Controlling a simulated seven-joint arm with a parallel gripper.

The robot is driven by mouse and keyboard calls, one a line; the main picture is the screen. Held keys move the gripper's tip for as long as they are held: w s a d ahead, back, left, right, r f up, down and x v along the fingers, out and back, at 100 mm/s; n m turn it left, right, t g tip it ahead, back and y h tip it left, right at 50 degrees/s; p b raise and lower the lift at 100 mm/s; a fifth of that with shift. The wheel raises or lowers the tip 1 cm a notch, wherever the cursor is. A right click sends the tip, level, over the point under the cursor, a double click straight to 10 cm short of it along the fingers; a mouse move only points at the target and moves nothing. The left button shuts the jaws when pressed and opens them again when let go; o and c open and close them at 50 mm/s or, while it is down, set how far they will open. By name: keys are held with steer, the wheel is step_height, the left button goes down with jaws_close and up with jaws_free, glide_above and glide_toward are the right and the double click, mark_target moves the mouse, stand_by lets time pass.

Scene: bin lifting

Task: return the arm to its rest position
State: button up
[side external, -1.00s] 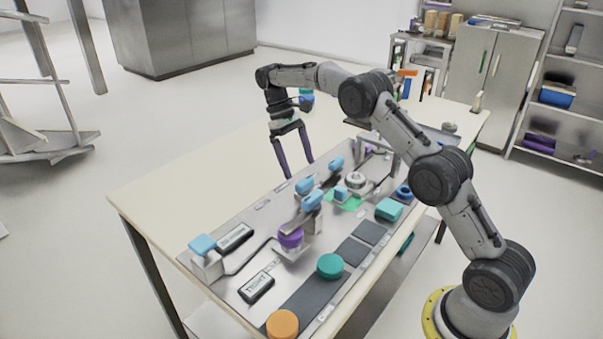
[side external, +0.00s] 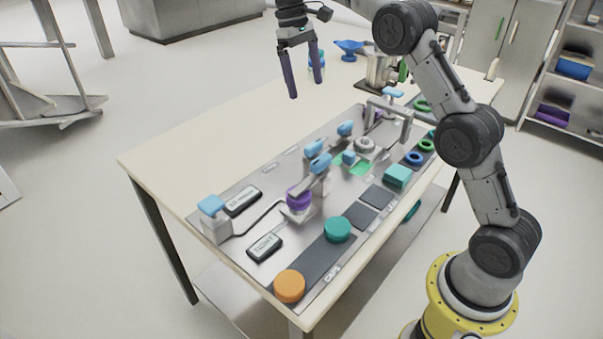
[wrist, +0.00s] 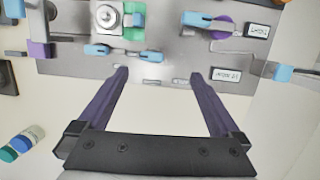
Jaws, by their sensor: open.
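My gripper (side external: 306,88) is open and empty, high above the back part of the table in the side external view. Its two purple fingers point down and stand well apart. In the wrist view, my gripper (wrist: 158,76) shows nothing between its fingers except the bare tabletop and the panel's edge. My arm reaches from its yellow base at the right, up over the table, and part of it is cut off by the top of the side external view.
The table (side external: 165,160) carries a grey panel (side external: 275,195) with blue-handled fixtures, an orange disc (side external: 290,286), a teal disc (side external: 338,229) and a teal block (side external: 397,175). A metal pot-like vessel (side external: 380,72) and a blue funnel-shaped item (side external: 349,48) stand at the back. The left tabletop is clear.

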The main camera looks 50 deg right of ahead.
steer(key=s+a+r+t, duration=0.25)
steer(key=s+r, duration=0.35)
steer(key=s, duration=0.4)
steer(key=s+a+r+t, duration=0.2)
steer(key=s+a+r, duration=0.3)
steer(key=s, duration=0.6)
steer(key=s+a+f+t, duration=0.1)
steer(key=s+f+t, duration=0.2)
steer(key=s+f, duration=0.8)
step_height(320, 180, down, 2)
steer(key=shift+s+f+t, duration=0.2)
steer(key=shift+s+t, duration=0.15)
steer(key=shift+s, duration=0.05)
